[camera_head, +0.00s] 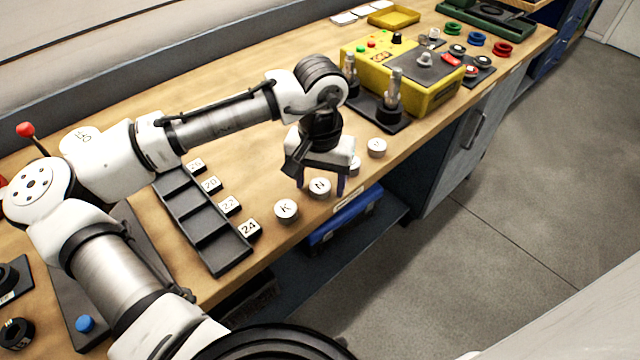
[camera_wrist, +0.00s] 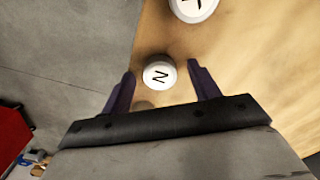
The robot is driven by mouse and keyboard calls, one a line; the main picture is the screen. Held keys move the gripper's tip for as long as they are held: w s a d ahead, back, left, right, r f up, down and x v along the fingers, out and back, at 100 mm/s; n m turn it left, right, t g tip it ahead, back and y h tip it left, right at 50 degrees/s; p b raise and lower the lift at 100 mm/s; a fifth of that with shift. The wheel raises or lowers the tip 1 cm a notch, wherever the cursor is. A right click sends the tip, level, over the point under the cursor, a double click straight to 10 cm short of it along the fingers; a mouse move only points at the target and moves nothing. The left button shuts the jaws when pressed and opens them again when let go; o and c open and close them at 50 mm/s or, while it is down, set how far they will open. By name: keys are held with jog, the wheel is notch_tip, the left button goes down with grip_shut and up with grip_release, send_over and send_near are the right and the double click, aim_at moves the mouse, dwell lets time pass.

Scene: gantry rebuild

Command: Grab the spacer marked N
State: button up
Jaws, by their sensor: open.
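The spacer marked N (camera_head: 320,187) is a short white round piece with a black letter on top. It stands on the wooden bench near its front edge. In the wrist view the N spacer (camera_wrist: 159,73) sits between the tips of my open gripper (camera_wrist: 163,82), nearer the left finger. My gripper (camera_head: 320,180) points down at the spacer in the head view, its fingers dark purple. No contact shows, and I cannot tell the exact height. The spacer marked K (camera_head: 286,210) stands to the left of N; it also shows at the top of the wrist view (camera_wrist: 193,7).
Another white spacer (camera_head: 377,147) stands to the right, and one more is partly hidden behind my gripper. A black slotted tray (camera_head: 216,254) with numbered blocks lies left. A yellow box (camera_head: 430,85) and a black stand with metal posts (camera_head: 393,118) are further right. The bench edge is close.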

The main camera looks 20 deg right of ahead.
jog(key=shift+c, duration=0.4)
jog(key=c, duration=1)
jog(key=shift+r, duration=0.1)
